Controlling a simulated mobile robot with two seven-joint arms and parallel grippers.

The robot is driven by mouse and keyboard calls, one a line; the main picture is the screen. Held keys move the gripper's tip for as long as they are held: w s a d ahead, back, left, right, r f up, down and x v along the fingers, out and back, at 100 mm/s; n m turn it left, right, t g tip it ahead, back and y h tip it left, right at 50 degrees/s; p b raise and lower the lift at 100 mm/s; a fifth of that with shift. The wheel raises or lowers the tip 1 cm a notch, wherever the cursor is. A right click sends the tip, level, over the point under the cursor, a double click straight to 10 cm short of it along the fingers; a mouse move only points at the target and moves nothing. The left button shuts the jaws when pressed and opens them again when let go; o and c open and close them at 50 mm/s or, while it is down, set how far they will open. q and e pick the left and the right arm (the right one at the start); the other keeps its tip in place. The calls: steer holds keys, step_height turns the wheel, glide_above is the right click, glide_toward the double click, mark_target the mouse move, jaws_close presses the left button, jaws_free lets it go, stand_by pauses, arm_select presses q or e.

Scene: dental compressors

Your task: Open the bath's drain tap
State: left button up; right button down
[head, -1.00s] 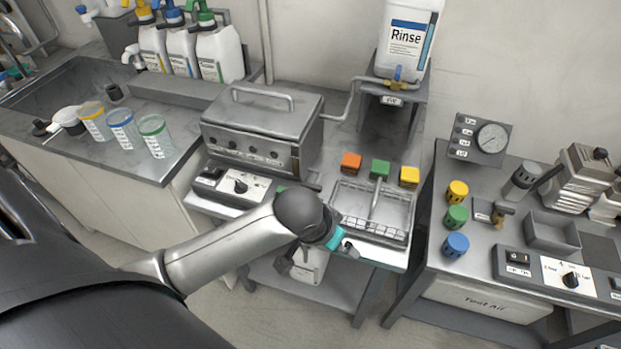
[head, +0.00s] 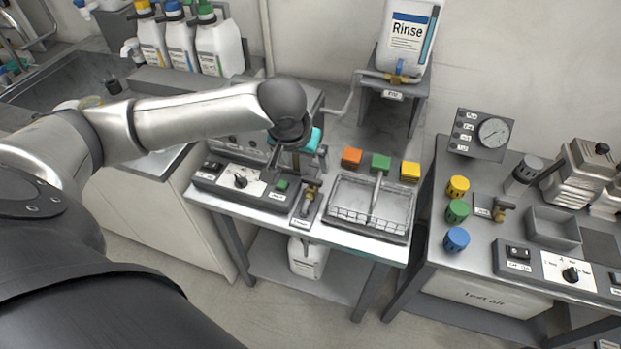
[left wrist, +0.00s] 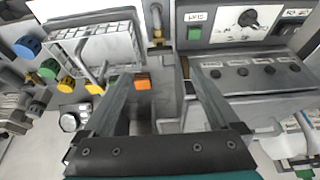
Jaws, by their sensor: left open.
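The bath (head: 232,146) is a grey metal box on the middle bench, mostly hidden behind my left arm in the head view. Its knobbed front shows in the left wrist view (left wrist: 255,76). A brass tap (head: 310,194) stands on a labelled plate at the bench front, between the control panel and the wire basket; I take it for the drain tap. It also shows at the top of the left wrist view (left wrist: 156,28). My left gripper (head: 287,158) is open and empty, above and behind the tap, apart from it. Its fingers (left wrist: 155,75) are spread. My right gripper is not in view.
The control panel (head: 240,181) lies left of the tap and the wire basket (head: 371,206) right of it. Another brass tap (head: 499,208) is on the right bench.

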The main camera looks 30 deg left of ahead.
mark_target(312, 180)
arm_select(q)
steer(key=b+x, duration=0.2)
steer(key=x, duration=0.9)
steer(key=shift+w, duration=0.1)
steer(key=shift+r, duration=0.1)
steer(key=c, duration=1.4)
